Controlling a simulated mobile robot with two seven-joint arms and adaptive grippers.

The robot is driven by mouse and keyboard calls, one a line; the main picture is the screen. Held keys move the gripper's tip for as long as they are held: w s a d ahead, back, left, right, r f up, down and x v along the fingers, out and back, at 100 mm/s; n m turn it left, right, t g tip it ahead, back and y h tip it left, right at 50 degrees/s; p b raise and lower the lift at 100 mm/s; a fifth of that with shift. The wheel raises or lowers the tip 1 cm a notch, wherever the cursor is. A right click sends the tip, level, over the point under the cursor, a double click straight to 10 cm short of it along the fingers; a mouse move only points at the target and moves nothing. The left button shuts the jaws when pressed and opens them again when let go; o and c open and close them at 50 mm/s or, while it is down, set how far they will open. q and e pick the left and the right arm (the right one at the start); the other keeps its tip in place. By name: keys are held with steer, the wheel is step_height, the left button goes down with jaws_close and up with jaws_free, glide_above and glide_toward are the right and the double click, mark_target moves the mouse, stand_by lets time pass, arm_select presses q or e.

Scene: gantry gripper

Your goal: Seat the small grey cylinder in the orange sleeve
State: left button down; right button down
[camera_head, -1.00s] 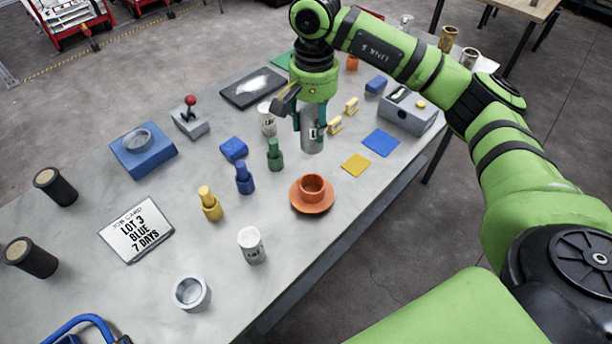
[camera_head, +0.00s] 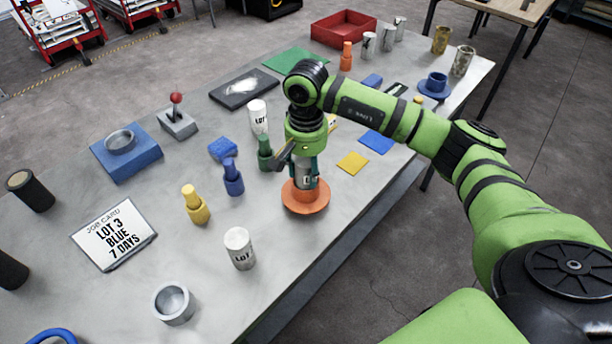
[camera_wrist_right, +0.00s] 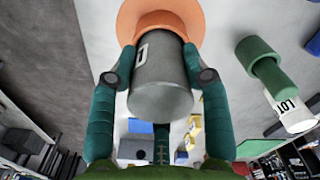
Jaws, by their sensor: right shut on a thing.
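The small grey cylinder (camera_head: 306,180) is upright in my right gripper (camera_head: 304,173), whose fingers are shut on its sides. It stands at the orange sleeve (camera_head: 305,201), which has a wide round base on the table near the front edge. In the right wrist view the grey cylinder (camera_wrist_right: 160,88) fills the space between the teal fingers of the gripper (camera_wrist_right: 158,70). Its far end meets the orange sleeve (camera_wrist_right: 160,20). How deep that end sits in the sleeve is hidden by the cylinder and fingers. My left gripper is out of view.
A green peg (camera_head: 265,153) stands close to the left of the gripper, with a white LOT can (camera_head: 258,117) behind it. Yellow (camera_head: 195,204) and blue (camera_head: 232,178) pegs stand further left. A yellow square (camera_head: 353,162) lies to the right. Another LOT can (camera_head: 239,248) stands nearer.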

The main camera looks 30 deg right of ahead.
steer(key=shift+w+f, duration=0.1)
steer(key=shift+f, duration=0.65)
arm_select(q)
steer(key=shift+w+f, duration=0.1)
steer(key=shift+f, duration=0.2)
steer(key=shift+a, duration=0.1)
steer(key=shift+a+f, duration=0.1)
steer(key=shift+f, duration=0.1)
arm_select(e)
steer(key=c, duration=0.6)
jaws_free()
steer(key=shift+f, duration=0.1)
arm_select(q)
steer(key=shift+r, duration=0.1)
